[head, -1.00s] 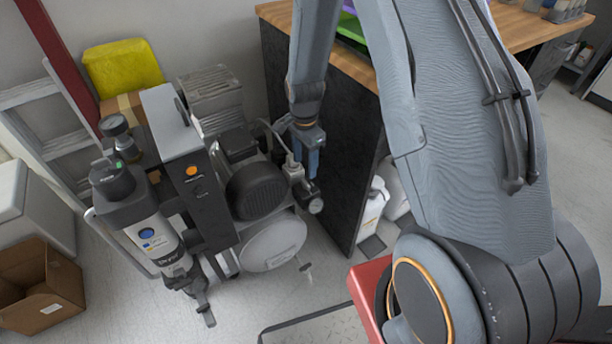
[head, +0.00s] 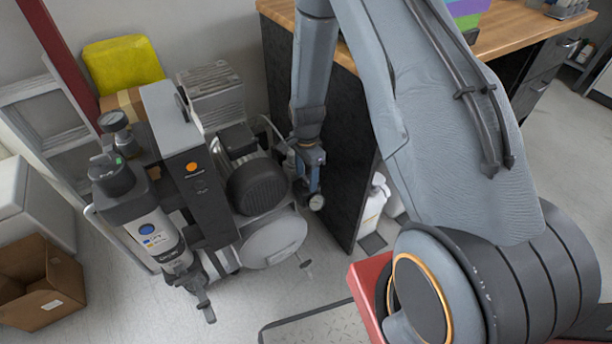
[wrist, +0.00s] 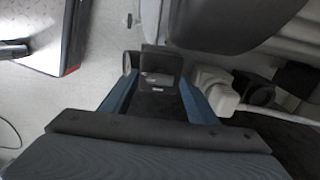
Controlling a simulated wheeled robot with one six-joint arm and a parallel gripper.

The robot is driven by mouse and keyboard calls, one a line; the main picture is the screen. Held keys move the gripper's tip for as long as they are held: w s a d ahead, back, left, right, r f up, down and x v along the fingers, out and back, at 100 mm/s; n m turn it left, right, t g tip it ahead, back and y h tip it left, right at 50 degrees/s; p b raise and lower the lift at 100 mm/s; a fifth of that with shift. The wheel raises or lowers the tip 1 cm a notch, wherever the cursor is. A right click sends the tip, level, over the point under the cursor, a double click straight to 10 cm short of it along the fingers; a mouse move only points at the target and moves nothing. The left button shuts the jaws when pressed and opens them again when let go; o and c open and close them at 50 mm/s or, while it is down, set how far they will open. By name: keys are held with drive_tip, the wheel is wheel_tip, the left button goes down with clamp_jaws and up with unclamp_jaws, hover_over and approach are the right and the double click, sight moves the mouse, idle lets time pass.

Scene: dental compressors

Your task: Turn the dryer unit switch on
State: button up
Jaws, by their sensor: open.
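The tall dark dryer unit (head: 205,195) with a light grey top stands upright on the compressor at the left of the head view. An orange round knob or button (head: 191,167) is on its front. My gripper (head: 308,178) is to the right of it, beside the motor and just above a small round gauge (head: 316,202). In the wrist view, my gripper's blue fingers (wrist: 157,98) are apart. A small dark box with a grey switch-like part (wrist: 157,79) shows between and beyond their tips. I cannot tell whether they touch it.
A filter column with a blue button (head: 146,229) stands left of the dryer unit. The black motor (head: 258,186) lies between it and my gripper. The bench's dark side panel (head: 338,150) is close on the right, with white jugs (head: 372,212) beyond. A cardboard box (head: 40,285) is at lower left.

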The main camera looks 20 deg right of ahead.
drive_tip(key=c, duration=1.1)
drive_tip(key=shift+o, duration=0.2)
drive_tip(key=shift+n, duration=0.4)
drive_tip(key=n+p, duration=0.1)
drive_tip(key=n, duration=0.2)
drive_tip(key=shift+n, duration=0.4)
drive_tip(key=n+p, duration=0.1)
drive_tip(key=n, duration=0.3)
drive_tip(key=shift+n, duration=0.3)
drive_tip(key=n+p, duration=0.1)
drive_tip(key=n, duration=0.7)
drive_tip(key=shift+n+p, duration=0.3)
